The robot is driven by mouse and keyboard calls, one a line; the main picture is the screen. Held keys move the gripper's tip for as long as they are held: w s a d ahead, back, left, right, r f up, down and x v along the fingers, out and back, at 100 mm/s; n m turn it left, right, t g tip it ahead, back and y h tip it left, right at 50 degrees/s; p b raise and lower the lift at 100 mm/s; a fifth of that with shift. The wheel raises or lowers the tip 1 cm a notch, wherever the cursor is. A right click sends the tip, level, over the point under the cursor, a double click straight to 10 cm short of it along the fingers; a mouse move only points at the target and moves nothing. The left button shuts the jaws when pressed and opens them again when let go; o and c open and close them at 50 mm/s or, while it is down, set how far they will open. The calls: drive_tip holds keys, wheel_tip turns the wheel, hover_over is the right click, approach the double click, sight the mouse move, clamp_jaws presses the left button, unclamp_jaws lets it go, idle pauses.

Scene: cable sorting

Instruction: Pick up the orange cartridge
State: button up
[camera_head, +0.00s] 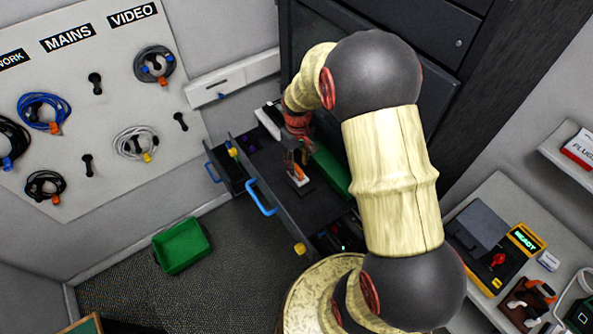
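A small orange piece (299,173), which looks like the cartridge, shows low in an open dark drawer (285,207). It is at or on a small black and white block (302,183). My gripper (296,160) points down into the drawer, directly over the orange piece and very close to it. The fingers are small and dark here, and I cannot tell whether they touch the orange piece or how far apart they are. My arm covers the right part of the drawer.
A green container (331,171) lies in the drawer just right of my gripper. The drawer has a blue handle (261,198). Another open drawer (226,175) is at left. A green bin (182,246) stands on the floor. A tester (497,250) reading READY sits at right.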

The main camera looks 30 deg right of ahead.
sight(298, 168)
drive_tip(key=shift+d+f, duration=0.2)
drive_tip(key=shift+f, duration=0.25)
drive_tip(key=f, duration=0.1)
drive_tip(key=f+p, duration=0.1)
drive_tip(key=f, duration=0.1)
drive_tip(key=shift+w+f, duration=0.2)
drive_tip(key=shift+w, duration=0.1)
drive_tip(key=shift+d+f, duration=0.1)
drive_tip(key=shift+f, duration=0.3)
drive_tip(key=c, duration=0.3)
clamp_jaws()
